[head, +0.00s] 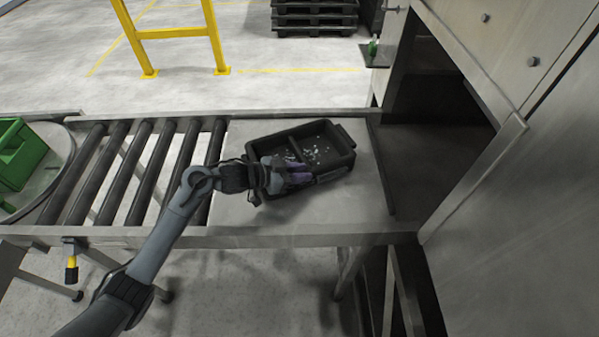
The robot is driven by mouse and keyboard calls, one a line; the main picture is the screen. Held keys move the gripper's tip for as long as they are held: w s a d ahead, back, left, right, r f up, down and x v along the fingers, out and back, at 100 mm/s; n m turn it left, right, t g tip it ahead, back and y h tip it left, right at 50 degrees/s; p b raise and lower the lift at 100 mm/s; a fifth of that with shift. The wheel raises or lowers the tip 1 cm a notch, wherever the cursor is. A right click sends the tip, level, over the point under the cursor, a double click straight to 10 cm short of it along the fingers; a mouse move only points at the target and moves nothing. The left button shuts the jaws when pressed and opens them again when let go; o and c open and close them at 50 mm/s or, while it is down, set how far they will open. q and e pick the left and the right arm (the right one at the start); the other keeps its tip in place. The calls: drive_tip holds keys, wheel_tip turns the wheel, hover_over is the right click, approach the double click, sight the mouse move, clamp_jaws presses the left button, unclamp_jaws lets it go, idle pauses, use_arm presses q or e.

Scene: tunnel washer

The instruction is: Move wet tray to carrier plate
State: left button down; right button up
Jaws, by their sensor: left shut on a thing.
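The black wet tray (325,133) has two compartments with a divider and pale wet specks inside. It rests tilted in the picture on a flat grey metal plate (236,206) at the washer mouth. My left gripper (300,178) reaches in from the left and is shut on the tray at its near side. The gripper hides part of the near wall, and the exact grip is hard to see. I cannot tell for sure which surface is the carrier plate. My right gripper is not in view.
A roller conveyor (146,170) joins the plate on the left, with a green crate (18,153) on a rounded table beyond. The washer's dark opening (435,100) and steel wall (520,220) stand at the right. A yellow barrier (175,33) and dark pallets (314,18) are behind.

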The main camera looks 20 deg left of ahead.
use_arm(q)
drive_tip(key=c, duration=0.9)
unclamp_jaws()
drive_tip(key=shift+s+a+r, duration=0.15)
drive_tip(key=shift+a, duration=0.05)
drive_tip(key=p+v, duration=0.1)
drive_tip(key=v, duration=1)
drive_tip(key=shift+s+a+r, duration=0.15)
drive_tip(key=shift+s, duration=0.05)
